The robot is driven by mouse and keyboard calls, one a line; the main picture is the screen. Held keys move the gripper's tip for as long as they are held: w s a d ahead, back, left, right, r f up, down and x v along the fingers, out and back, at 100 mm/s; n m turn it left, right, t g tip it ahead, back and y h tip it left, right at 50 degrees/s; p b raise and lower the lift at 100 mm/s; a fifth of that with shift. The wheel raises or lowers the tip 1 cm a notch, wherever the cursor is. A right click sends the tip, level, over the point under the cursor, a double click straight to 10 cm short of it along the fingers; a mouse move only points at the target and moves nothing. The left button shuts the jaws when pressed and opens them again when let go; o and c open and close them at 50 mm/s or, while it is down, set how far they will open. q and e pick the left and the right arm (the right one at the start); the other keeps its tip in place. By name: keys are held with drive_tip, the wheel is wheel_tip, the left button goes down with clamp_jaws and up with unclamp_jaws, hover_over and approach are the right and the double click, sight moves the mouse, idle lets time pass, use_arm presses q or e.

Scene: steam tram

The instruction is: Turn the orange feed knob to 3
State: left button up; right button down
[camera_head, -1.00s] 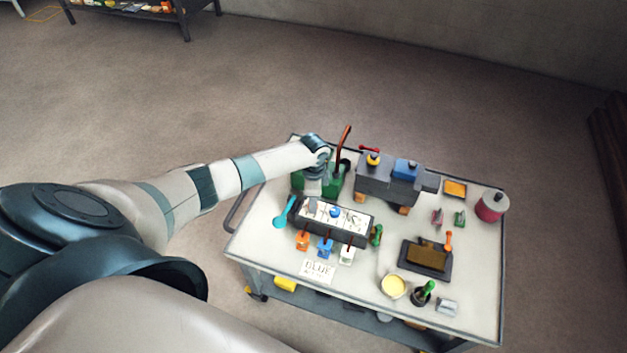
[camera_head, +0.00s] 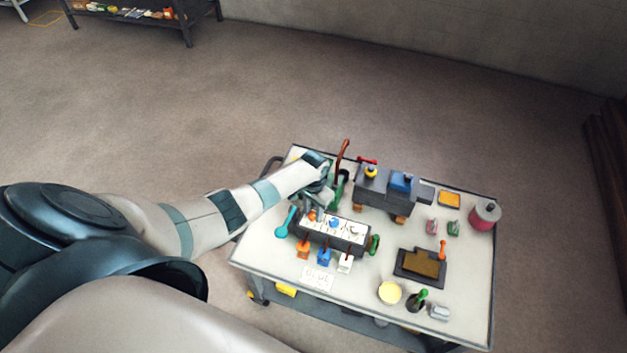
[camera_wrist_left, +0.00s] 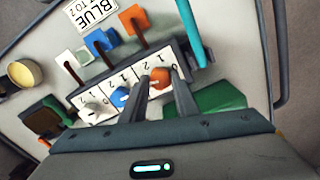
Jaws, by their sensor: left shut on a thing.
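The orange feed knob (camera_wrist_left: 160,77) sits on the white numbered panel of a dark box, beside a blue knob (camera_wrist_left: 119,97) and a white knob (camera_wrist_left: 91,108). In the head view the orange knob (camera_head: 312,214) is at the left end of the panel (camera_head: 345,235). My left gripper (camera_wrist_left: 160,84) has a finger on each side of the orange knob and is shut on it. In the head view the left gripper (camera_head: 315,203) comes down over the panel's left end. The knob's pointer and exact setting cannot be read. My right gripper is not in view.
A teal lever (camera_head: 286,222) stands close left of the panel, and a green part (camera_wrist_left: 217,99) lies beside the gripper. A tall red-brown lever (camera_head: 342,158) rises behind. Orange, blue and white blocks hang in front of the panel. A BLUE card (camera_wrist_left: 91,12) lies on the cart.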

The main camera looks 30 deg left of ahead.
sight(313, 214)
use_arm(q)
drive_tip(key=shift+n+p, duration=0.5)
drive_tip(key=shift+n, duration=0.7)
drive_tip(key=shift+a, duration=0.1)
drive_tip(key=o, duration=1.1)
drive_tip(key=shift+c, duration=0.2)
drive_tip(key=shift+r, duration=0.1)
drive_tip(key=shift+r, duration=0.75)
wheel_tip(313, 214, up, 16)
drive_tip(key=b, duration=0.2)
drive_tip(key=shift+f, duration=0.15)
